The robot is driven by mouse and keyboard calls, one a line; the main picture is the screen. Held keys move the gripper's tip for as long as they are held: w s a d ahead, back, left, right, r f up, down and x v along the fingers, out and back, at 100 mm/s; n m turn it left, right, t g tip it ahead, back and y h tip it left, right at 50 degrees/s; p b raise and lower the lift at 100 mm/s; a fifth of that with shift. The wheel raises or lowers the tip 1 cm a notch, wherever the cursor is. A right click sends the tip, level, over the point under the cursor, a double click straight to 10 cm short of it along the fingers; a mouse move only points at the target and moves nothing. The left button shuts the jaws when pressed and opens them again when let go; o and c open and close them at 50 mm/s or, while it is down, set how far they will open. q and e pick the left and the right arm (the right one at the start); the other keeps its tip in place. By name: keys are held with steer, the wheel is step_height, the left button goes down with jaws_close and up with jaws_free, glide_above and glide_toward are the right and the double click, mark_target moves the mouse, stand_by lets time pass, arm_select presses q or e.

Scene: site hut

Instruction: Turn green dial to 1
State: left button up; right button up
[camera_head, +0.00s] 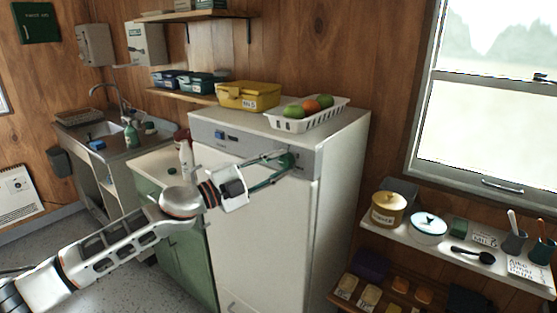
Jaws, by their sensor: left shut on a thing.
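A white refrigerator (262,235) stands mid-picture, with a grey control strip (239,142) along its top front. The green dial (288,159) is at the right end of that strip. My left gripper (283,164) reaches in from the left and is shut on the green dial, its fingers partly covering it. The dial's number marks are too small to read. A blue knob (219,134) sits at the left end of the strip. My right gripper is not in view.
A yellow lunch box (248,96) and a white basket (334,108) of fruit stand on top of the refrigerator. A sink counter (75,131) is at left. A shelf (385,230) with pots and utensils is at right under the window.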

arm_select(q)
steer(key=m, duration=0.1)
steer(key=m+y, duration=0.1)
steer(key=m, duration=0.1)
steer(key=m+g, duration=0.1)
steer(key=m, duration=0.1)
steer(key=shift+a+r, duration=0.1)
steer(key=shift+r, duration=0.15)
steer(key=shift+m+g+y, duration=0.3)
steer(key=shift+m+y, duration=0.2)
steer(key=shift+m, duration=0.4)
steer(key=o, duration=1.1)
steer(key=v, duration=1.2)
